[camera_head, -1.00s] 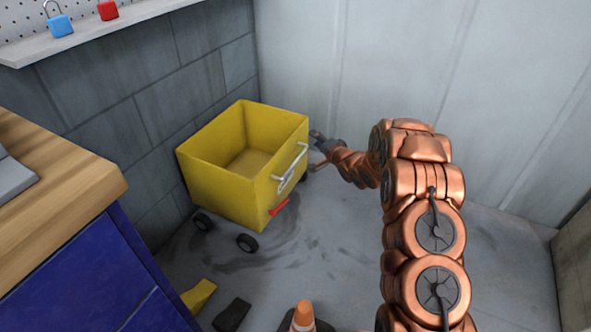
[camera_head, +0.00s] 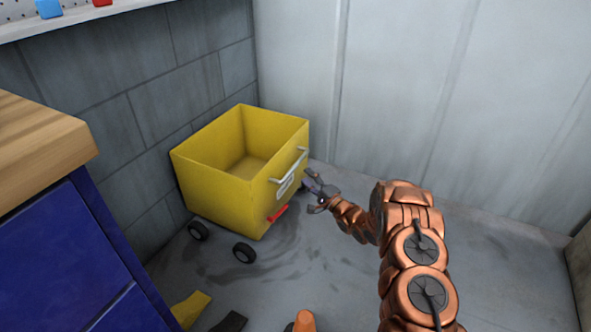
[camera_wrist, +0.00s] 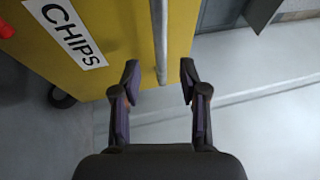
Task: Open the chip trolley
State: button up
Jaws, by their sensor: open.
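The chip trolley (camera_head: 212,190) is a yellow open-topped bin on black wheels, standing in the corner and empty as far as I see. Its front face (camera_wrist: 119,62) carries a white CHIPS label (camera_wrist: 67,33), a silver bar handle (camera_head: 289,167) and a red lever (camera_head: 277,213). In the wrist view the handle bar (camera_wrist: 161,42) runs vertically, its end just ahead of and between my fingertips. My gripper (camera_wrist: 158,75) is open and empty, close to the trolley's front; it also shows in the head view (camera_head: 318,190). I cannot tell whether it touches the handle.
A blue cabinet (camera_head: 65,255) with a wooden top (camera_head: 40,143) stands at the left. An orange cone (camera_head: 304,321) and yellow and black pieces (camera_head: 191,308) lie near the bottom edge. Walls close in behind the trolley. The floor (camera_head: 490,260) at right is clear.

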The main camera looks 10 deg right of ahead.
aim_at(296, 164)
jog(key=shift+b+x, duration=1.5)
jog(key=shift+x, duration=2.2)
grip_shut()
